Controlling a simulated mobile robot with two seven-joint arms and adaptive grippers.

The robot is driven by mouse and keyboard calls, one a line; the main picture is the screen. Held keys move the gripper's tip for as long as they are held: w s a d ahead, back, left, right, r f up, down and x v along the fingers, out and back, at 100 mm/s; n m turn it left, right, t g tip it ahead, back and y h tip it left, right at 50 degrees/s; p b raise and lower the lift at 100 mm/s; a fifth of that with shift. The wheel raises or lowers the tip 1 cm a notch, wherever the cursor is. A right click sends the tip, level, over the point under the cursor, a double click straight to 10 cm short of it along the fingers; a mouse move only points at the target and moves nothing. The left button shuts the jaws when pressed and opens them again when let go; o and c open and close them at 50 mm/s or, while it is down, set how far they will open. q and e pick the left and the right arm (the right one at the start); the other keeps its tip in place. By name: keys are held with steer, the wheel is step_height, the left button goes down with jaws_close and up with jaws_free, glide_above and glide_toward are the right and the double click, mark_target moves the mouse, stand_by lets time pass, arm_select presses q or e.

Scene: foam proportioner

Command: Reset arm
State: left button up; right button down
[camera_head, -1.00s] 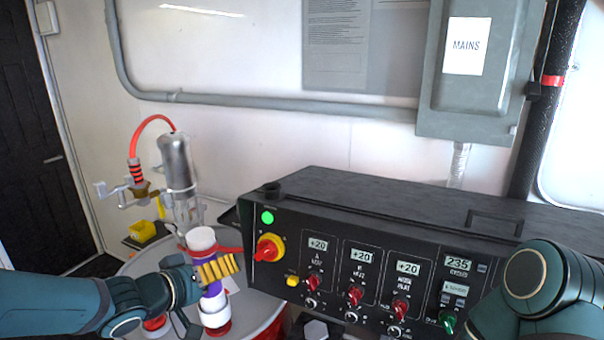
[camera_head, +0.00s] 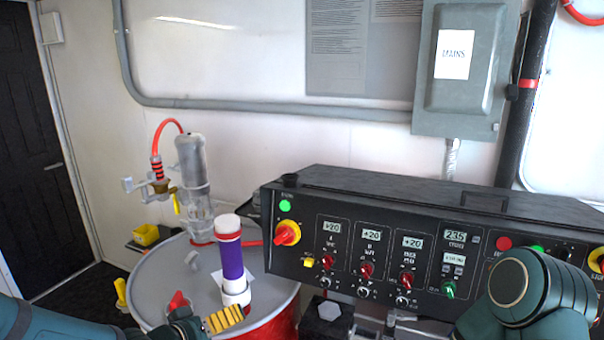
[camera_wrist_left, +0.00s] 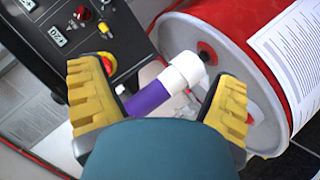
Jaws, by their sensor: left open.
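My left gripper (camera_head: 208,325) is low at the left front of the head view, with one yellow ribbed pad showing. In the left wrist view its two yellow fingers (camera_wrist_left: 160,100) are wide apart with nothing gripped. A white and purple cylinder (camera_head: 231,260) stands upright on the drum lid, behind and to the right of the gripper. In the left wrist view the cylinder (camera_wrist_left: 152,95) shows between the fingers, beyond them. My right arm shows at the lower right, but its gripper is outside the frame.
The red drum (camera_head: 265,330) has a grey lid carrying a red-capped fitting (camera_head: 178,302) and a clear pump assembly with a red hose (camera_head: 190,165). A black control console (camera_head: 340,225) stands right of it. A grey MAINS box (camera_head: 465,75) is on the wall.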

arm_select(q)
steer(key=s+d+f+g+y+b, duration=0.1)
steer(key=s+d+f+g, duration=0.1)
steer(key=s+f, duration=0.3)
steer(key=s+d+f+m+g+y+b, duration=0.1)
steer(key=s+f, duration=0.5)
steer(key=f, duration=0.8)
steer(key=s+d+f+m+g+y+b, duration=0.1)
steer(key=s+d+f+g, duration=0.2)
steer(key=f, duration=0.7)
steer(key=s+g, duration=0.2)
steer(key=s, duration=0.1)
steer(key=shift+d, duration=0.1)
